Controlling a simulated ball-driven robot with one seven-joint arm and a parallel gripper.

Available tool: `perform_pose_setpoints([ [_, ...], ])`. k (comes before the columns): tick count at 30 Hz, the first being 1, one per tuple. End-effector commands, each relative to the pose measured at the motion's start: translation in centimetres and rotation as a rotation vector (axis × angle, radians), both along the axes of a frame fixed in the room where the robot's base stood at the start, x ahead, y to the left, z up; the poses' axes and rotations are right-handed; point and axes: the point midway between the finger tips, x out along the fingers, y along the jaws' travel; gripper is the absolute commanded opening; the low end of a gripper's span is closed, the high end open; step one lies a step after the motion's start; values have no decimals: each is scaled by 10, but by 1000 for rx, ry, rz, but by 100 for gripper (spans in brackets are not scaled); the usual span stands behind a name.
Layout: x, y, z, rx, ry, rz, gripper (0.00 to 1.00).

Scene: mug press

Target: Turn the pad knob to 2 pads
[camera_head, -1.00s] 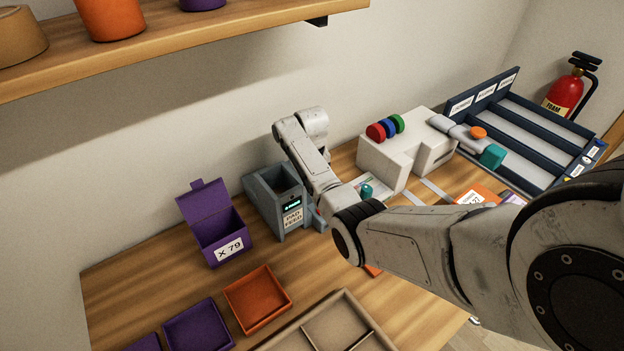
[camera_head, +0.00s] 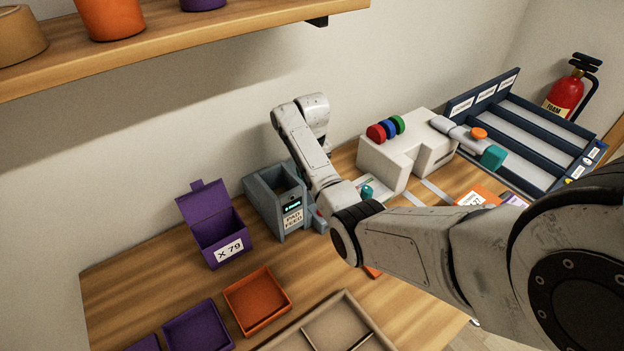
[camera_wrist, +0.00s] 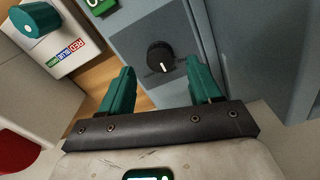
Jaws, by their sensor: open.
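The pad knob (camera_wrist: 161,57) is a small black dial with a white pointer line on the grey face of the pad feeder (camera_wrist: 150,22). Its pointer points roughly downward in the wrist view. The scale marks around it are too small to read. My gripper (camera_wrist: 160,80) is open, its two teal fingers apart. The knob shows between and a little beyond the fingertips, with no visible contact. In the head view the feeder (camera_head: 262,206) stands on the table with a label and a small display. The knob and my fingers are hidden there behind my arm.
A white press (camera_head: 402,150) with red, blue and green discs stands right of the feeder. A teal knob (camera_wrist: 37,18) with a colour label is at the wrist view's upper left. A purple box (camera_head: 222,236) and trays (camera_head: 257,298) lie to the left.

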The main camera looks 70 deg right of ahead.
Motion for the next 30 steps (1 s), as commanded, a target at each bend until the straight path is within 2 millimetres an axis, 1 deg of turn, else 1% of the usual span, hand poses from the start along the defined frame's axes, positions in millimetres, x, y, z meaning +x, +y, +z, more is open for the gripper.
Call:
perform_pose_setpoints([
  [1, 2, 0, 11, -4, -5, 1, 63],
  [6, 1, 0, 42, -2, -3, -1, 63],
  [9, 1, 0, 55, -2, -3, 0, 63],
  [12, 1, 0, 64, -2, -3, 0, 63],
  [17, 0, 0, 69, 0, 0, 0, 63],
  [30, 0, 0, 69, -1, -1, 0, 63],
])
